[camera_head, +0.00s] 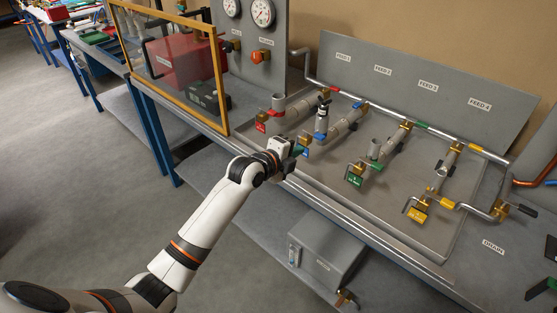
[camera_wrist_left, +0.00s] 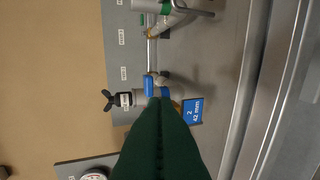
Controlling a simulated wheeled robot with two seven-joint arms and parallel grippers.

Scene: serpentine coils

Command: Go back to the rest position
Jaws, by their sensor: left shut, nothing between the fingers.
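My left gripper (camera_head: 297,158) is at the end of my white arm, which comes in from the lower left in the head view. It is over the front edge of the bench, beside the blue tag (camera_head: 304,151) of the second pipe run. In the left wrist view the shut dark green fingers (camera_wrist_left: 158,104) point at the second run and hold nothing. They hide part of that pipe. The blue tag, marked 2 and 42 mm, shows beside them (camera_wrist_left: 192,111). My right gripper is not in view.
Several pipe runs with red, blue, green (camera_head: 356,176) and yellow (camera_head: 417,211) tags stand on the bench tray. A yellow-framed clear guard (camera_head: 172,62) rises at the left. A grey box (camera_head: 326,252) sits below the bench. The floor (camera_head: 75,170) at left is clear.

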